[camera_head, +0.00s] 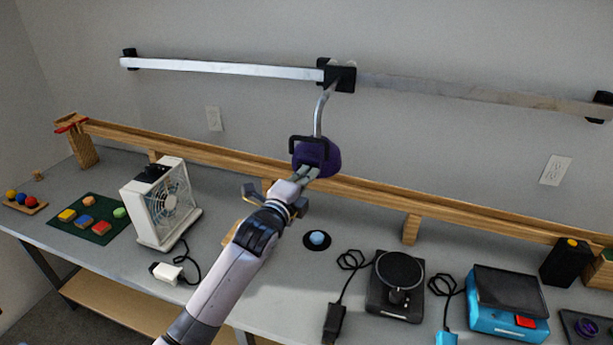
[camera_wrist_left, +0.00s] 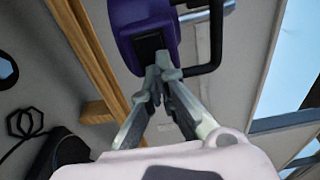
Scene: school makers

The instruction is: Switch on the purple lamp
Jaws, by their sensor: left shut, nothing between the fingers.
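The purple lamp (camera_head: 325,160) hangs on a bent metal arm from a rail on the wall, above the back of the table. It has a black handle-like bracket. My left gripper (camera_head: 311,170) is at the lamp's lower front in the head view. In the left wrist view the lamp (camera_wrist_left: 143,30) fills the top, with a dark block on its near side. My left gripper (camera_wrist_left: 160,75) is shut with nothing between the fingers, and its fingertips are at this block. I cannot tell if they touch it. My right gripper is not in view.
A wooden track (camera_head: 220,163) runs along the back of the table. A white fan (camera_head: 160,203) stands left of my arm. A blue button (camera_head: 317,238), a black turntable-like device (camera_head: 397,285) and a blue device (camera_head: 507,302) are to the right.

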